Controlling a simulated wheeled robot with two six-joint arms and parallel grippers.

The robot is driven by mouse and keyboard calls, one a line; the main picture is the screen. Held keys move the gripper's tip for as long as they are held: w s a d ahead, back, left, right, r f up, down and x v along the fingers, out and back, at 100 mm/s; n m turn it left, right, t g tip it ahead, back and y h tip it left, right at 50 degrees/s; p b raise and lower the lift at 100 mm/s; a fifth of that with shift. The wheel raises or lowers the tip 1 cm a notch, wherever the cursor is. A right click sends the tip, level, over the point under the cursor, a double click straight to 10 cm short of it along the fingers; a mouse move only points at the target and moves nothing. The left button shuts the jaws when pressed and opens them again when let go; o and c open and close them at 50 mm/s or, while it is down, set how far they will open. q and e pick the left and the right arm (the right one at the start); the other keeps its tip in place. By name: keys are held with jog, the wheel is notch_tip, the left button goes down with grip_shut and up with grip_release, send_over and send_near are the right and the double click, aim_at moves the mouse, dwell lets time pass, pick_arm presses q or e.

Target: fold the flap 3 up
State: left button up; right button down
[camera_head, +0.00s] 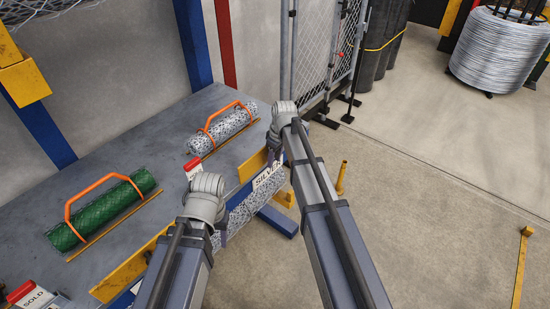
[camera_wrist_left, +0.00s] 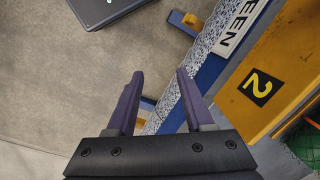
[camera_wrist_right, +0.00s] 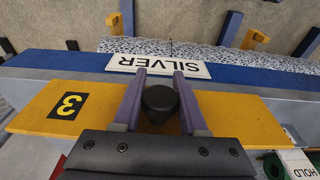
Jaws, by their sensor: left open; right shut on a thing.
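Flap 3 is a yellow plate (camera_wrist_right: 215,112) with a black "3" mark, along the bench edge beside the SILVER label (camera_wrist_right: 158,66). In the head view it shows as a yellow strip (camera_head: 250,166), partly hidden by my right arm. My right gripper (camera_wrist_right: 160,75) is shut on the black knob (camera_wrist_right: 160,100) of flap 3; in the head view its fingers (camera_head: 274,152) are at that strip. The exact tilt of the flap is hard to tell. My left gripper (camera_wrist_left: 158,75) is open and empty, above the bench's front edge near yellow flap 2 (camera_wrist_left: 275,85).
The grey bench (camera_head: 110,150) holds a green mesh roll (camera_head: 103,212) and a silver mesh roll (camera_head: 222,130), each with an orange handle. The floor on the right is mostly clear.

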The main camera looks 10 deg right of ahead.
aim_at(277, 153)
dwell(0.4)
jog(key=shift+c, duration=2.4)
grip_release()
jog(key=r+p, duration=0.5)
jog(key=s+r+p, duration=0.1)
jog(key=r+p, duration=0.1)
jog(key=p, duration=0.1)
jog(key=shift+d+r, duration=0.35)
jog(key=shift+r, duration=0.05)
jog(key=shift+f, duration=0.1)
